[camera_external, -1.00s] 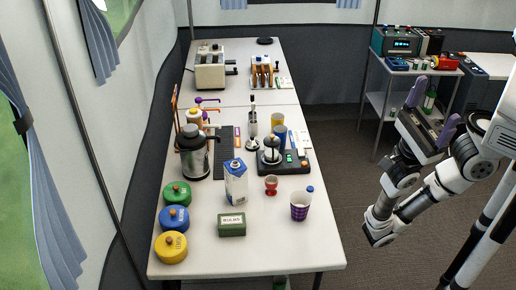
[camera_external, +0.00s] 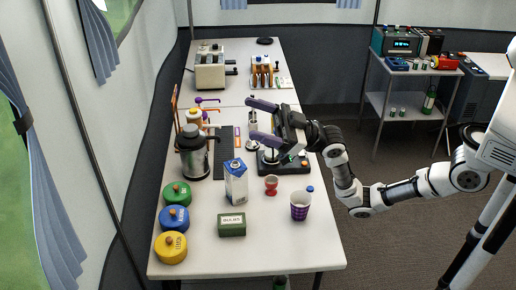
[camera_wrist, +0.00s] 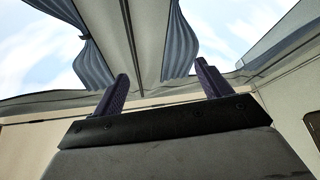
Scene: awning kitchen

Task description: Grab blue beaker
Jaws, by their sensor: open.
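My gripper (camera_external: 256,121) is over the right side of the long table, fingers pointing left and spread apart with nothing between them. In the wrist view its two purple fingers (camera_wrist: 162,85) stand apart against curtains and wall, and no beaker shows. A blue-rimmed beaker seen earlier on the table near the hotplate (camera_external: 293,168) is now hidden behind my gripper. I cannot tell whether my gripper touches it.
A steel flask (camera_external: 194,158), a milk carton (camera_external: 236,184), a red egg cup (camera_external: 271,184) and a purple checked cup (camera_external: 300,207) stand nearby. A green box (camera_external: 232,225) and lidded tins (camera_external: 171,247) are in front.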

